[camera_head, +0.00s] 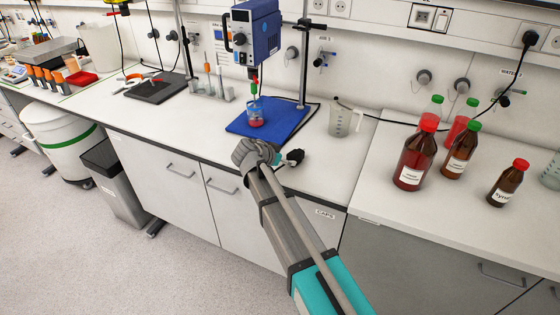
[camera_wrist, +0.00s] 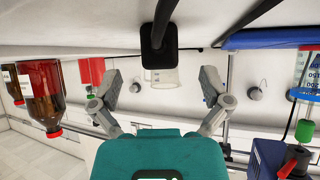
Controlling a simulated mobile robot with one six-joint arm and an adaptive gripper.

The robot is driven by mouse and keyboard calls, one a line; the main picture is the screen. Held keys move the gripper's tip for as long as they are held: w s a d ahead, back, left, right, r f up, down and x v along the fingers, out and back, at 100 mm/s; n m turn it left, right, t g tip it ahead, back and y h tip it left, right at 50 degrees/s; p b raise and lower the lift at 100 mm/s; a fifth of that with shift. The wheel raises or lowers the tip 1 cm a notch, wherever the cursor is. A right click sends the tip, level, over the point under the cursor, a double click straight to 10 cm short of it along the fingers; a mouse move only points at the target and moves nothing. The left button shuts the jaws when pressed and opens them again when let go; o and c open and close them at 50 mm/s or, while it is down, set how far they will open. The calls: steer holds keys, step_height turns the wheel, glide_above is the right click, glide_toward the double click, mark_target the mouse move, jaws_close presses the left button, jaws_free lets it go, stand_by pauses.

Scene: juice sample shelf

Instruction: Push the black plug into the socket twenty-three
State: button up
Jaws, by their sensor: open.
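The black plug (camera_head: 295,156) lies on the bench near its front edge, to the right of my gripper (camera_head: 257,153) in the head view. In the wrist view the black plug (camera_wrist: 158,45) hangs at top middle with its thick cord, because that picture is upside down. My gripper (camera_wrist: 162,85) is open there, with one finger on each side of the plug's line and no visible contact. White wall sockets (camera_head: 341,8) are at the top of the head view. Their numbers are not readable, so I cannot tell which is twenty-three.
A blue mat (camera_head: 240,127) and a stirrer (camera_head: 256,32) on a stand are behind my gripper. A clear beaker (camera_head: 341,122) stands to the right. Brown bottles (camera_head: 414,160) stand further right. Another black plug (camera_head: 530,38) sits at the wall, upper right.

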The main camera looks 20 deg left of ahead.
mark_target(289, 157)
steer(key=shift+b+x, duration=0.8)
steer(key=shift+x, duration=1.05)
jaws_close()
steer(key=shift+r, duration=0.2)
steer(key=shift+r+p, duration=2.35)
steer(key=shift+p, duration=0.25)
steer(key=shift+r+p, duration=0.6)
steer(key=shift+r, duration=0.05)
